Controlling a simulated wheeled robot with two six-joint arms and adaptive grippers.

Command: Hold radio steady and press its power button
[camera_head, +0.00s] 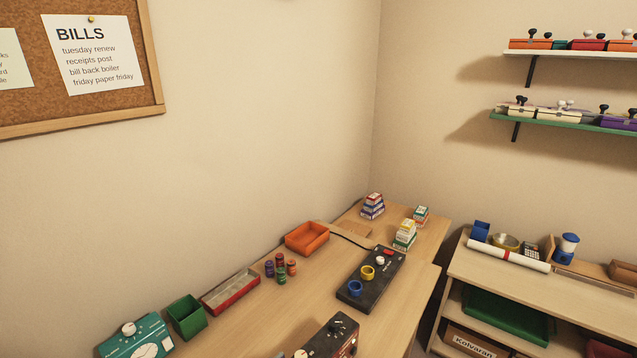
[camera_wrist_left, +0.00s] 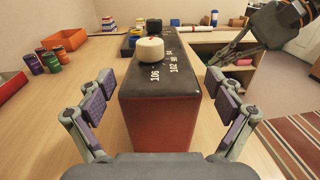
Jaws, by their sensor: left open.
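The radio (camera_head: 330,336) is a dark box with a printed top at the bottom edge of the head view, partly cut off. The left wrist view shows its black top and red side (camera_wrist_left: 158,125), with a cream knob (camera_wrist_left: 150,50) and a black knob (camera_wrist_left: 154,26). My left gripper (camera_wrist_left: 160,82) is open, one finger on each side of the radio, with gaps showing. My right gripper (camera_wrist_left: 232,55) shows at the upper right of the left wrist view, beside the radio; its opening is unclear. I cannot single out the power button.
A black panel (camera_head: 365,283) with rings and a red switch lies beyond the radio. Several small jars (camera_head: 281,268), an orange tray (camera_head: 307,238), a red-rimmed tray (camera_head: 230,292), a green bin (camera_head: 187,317) and a teal device (camera_head: 136,338) line the desk's left. A shelf unit (camera_head: 545,285) stands right.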

